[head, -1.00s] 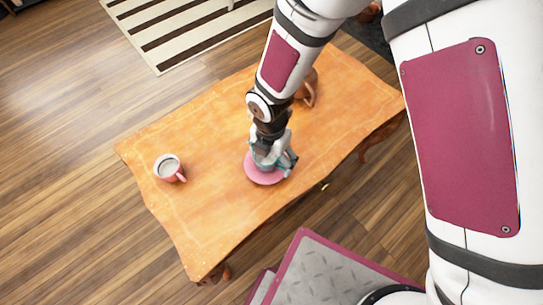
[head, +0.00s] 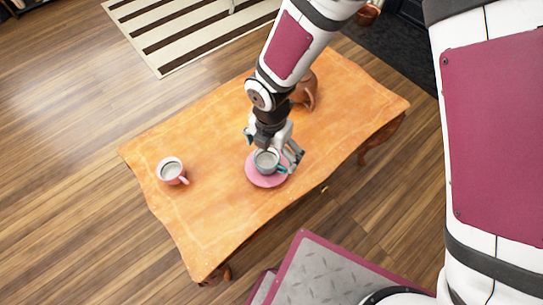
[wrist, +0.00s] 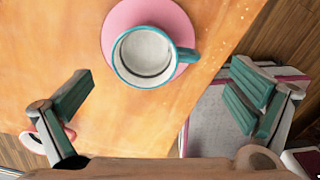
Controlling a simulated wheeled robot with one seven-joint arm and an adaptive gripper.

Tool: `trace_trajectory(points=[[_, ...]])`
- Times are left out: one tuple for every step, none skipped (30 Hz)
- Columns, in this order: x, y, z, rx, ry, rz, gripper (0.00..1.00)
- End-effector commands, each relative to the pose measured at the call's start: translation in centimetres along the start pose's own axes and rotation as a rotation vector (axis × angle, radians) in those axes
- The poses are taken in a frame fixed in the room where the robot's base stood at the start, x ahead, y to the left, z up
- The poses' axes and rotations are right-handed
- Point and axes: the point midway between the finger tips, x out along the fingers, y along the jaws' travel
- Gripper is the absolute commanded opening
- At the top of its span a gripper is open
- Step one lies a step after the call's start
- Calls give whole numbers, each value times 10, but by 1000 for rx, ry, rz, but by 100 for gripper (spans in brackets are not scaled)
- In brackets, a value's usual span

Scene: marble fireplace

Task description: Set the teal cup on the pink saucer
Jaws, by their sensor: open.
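The teal cup (head: 266,161) stands upright on the pink saucer (head: 258,181) on the wooden table. In the wrist view the cup (wrist: 146,57) sits within the saucer (wrist: 119,18), with its teal handle pointing right. My gripper (head: 273,143) is open just above and behind the cup in the head view. In the wrist view its fingers (wrist: 160,103) are spread wide, with nothing between them, and stand apart from the cup.
A pink and white cup (head: 172,171) stands on the left part of the table (head: 215,215). A brown pot (head: 305,92) stands behind my arm at the back. The table between the pink cup and saucer is clear.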

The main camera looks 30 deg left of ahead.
Motion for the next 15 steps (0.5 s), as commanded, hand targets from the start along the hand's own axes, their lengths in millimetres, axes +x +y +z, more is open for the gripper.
trace_trajectory(points=[[-15,0,1,2,-2,4,100],[-21,0,0,2,-1,3,100],[-29,0,1,2,-2,3,100],[-35,0,1,2,-2,3,100],[-40,0,0,1,-1,3,100],[-46,0,0,2,-1,2,100],[-50,0,1,2,-1,2,100],[-54,0,1,2,-1,2,100],[-59,0,0,1,-1,2,100],[-62,0,0,1,-1,1,100],[-64,0,0,1,-1,1,100],[-67,0,0,1,0,1,100],[-68,0,0,1,0,1,100],[-69,0,0,1,0,0,100],[-70,0,0,1,0,0,100]])
